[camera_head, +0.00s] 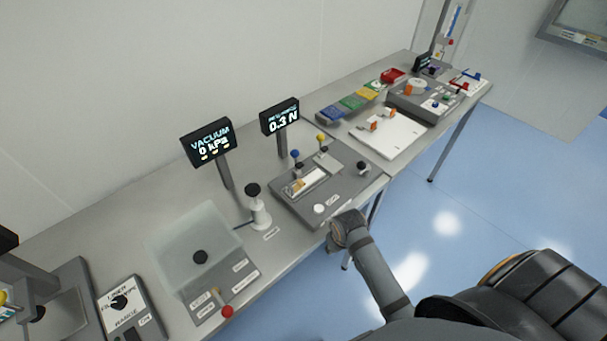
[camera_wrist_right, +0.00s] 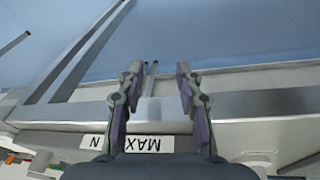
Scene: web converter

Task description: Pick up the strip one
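A pale strip-like piece with a tan end (camera_head: 306,182) lies in the grey fixture (camera_head: 343,187) in the middle of the bench; I cannot tell for sure that it is strip one. My right gripper (camera_head: 343,225) is at the bench's front edge, just in front of this fixture and apart from the pale piece. In the right wrist view the right gripper (camera_wrist_right: 157,75) has its two fingers apart with nothing held between them. A label reading MAX (camera_wrist_right: 141,144) shows upside down by the gripper's base. My left gripper is not in view.
A vacuum display (camera_head: 209,143) and a 0.3 N display (camera_head: 280,117) stand on posts behind. A black-knobbed post (camera_head: 257,207) and a translucent plate (camera_head: 185,235) are left of the fixture. A white board (camera_head: 398,143) with orange pieces lies right. Blue floor is open in front.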

